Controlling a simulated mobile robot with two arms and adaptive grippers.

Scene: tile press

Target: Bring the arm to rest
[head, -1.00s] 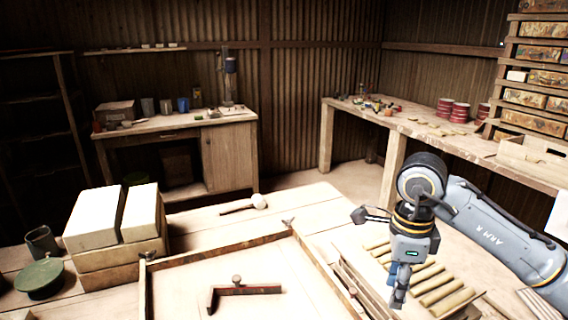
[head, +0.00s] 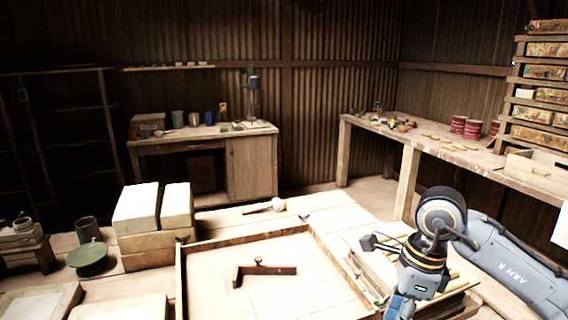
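My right arm comes in from the right of the head view, marked "ARM R". Its gripper (head: 398,306) points down at the bottom edge, in front of the stack of boards and slats (head: 455,292). The fingertips are cut off by the picture edge, so I cannot tell whether it is open or shut. I see nothing held in it. My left arm and gripper are not in view.
A shallow wooden frame (head: 181,285) lies on the table with a dark tool (head: 265,270) inside. Pale blocks (head: 137,209) stand to its left, beside a green dish (head: 88,259). A mallet (head: 277,204) lies behind the frame. Bare table surrounds the mallet.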

